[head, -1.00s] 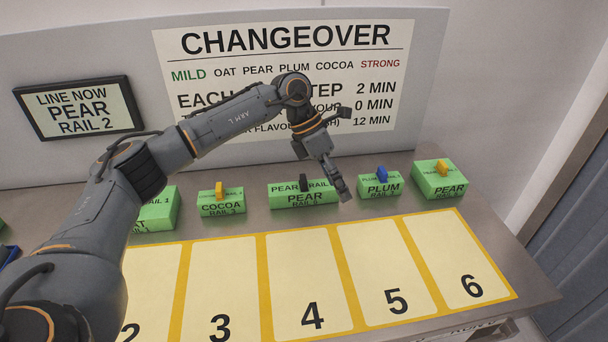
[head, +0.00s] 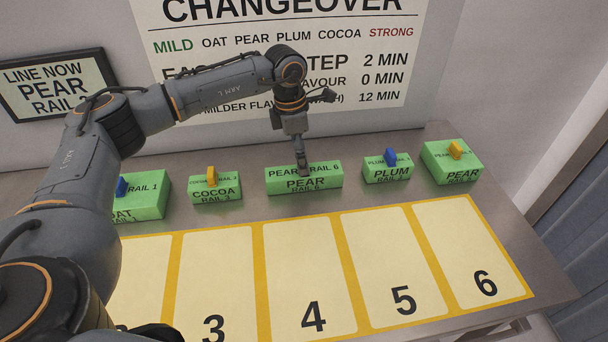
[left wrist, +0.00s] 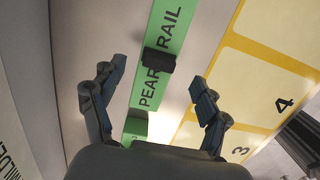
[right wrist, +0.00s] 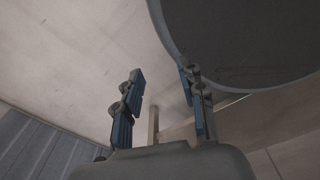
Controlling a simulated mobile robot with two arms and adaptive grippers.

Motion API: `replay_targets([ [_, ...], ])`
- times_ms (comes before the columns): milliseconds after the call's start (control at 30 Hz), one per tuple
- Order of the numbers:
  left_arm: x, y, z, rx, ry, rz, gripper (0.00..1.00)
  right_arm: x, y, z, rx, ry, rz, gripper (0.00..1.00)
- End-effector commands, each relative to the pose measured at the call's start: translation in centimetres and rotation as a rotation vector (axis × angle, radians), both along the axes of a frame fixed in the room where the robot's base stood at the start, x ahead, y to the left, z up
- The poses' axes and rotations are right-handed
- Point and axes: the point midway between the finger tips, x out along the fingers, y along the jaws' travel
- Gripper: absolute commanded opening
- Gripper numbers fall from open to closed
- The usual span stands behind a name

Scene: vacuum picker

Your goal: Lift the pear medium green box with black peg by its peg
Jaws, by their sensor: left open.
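The green pear box with the black peg (head: 325,181) sits in the middle of the row at the back of the table, above card 4. Its top and front are lettered PEAR. My left gripper (head: 303,166) hangs over this box, pointing down, and hides the peg in the head view. In the left wrist view the black peg (left wrist: 159,60) stands on the green top, between and a little beyond the two open fingertips (left wrist: 156,88), not visibly touched. My right gripper (right wrist: 163,90) shows only in its wrist view, open and empty.
Other green boxes stand in the row: cocoa (head: 215,191) with a yellow peg, plum (head: 387,171) with a blue peg, pear (head: 453,168) with a yellow peg, and oat (head: 146,198) with a blue peg. Numbered cards (head: 310,240) lie in front. A sign board stands behind.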

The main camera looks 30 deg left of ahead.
Motion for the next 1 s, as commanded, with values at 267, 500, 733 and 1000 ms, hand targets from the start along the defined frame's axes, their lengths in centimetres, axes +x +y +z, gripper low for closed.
replay_targets([
  [267,0.7,-0.5,-3.6,0.000,0.004,0.000,0.75,0.6,0.9,1.8,0.012,-0.010,-0.002,0.40],
  [500,0.9,-0.6,-5.1,0.000,0.000,-0.001,0.75,0.2,1.1,2.0,0.013,-0.003,0.000,0.40],
  [733,0.9,-0.6,-5.0,-0.001,0.001,-0.001,0.57,0.0,0.9,1.9,0.011,0.000,0.001,0.40],
  [1000,0.9,-0.6,-5.0,-0.001,-0.001,0.000,0.12,-0.1,0.4,1.9,0.005,0.002,0.002,0.40],
])
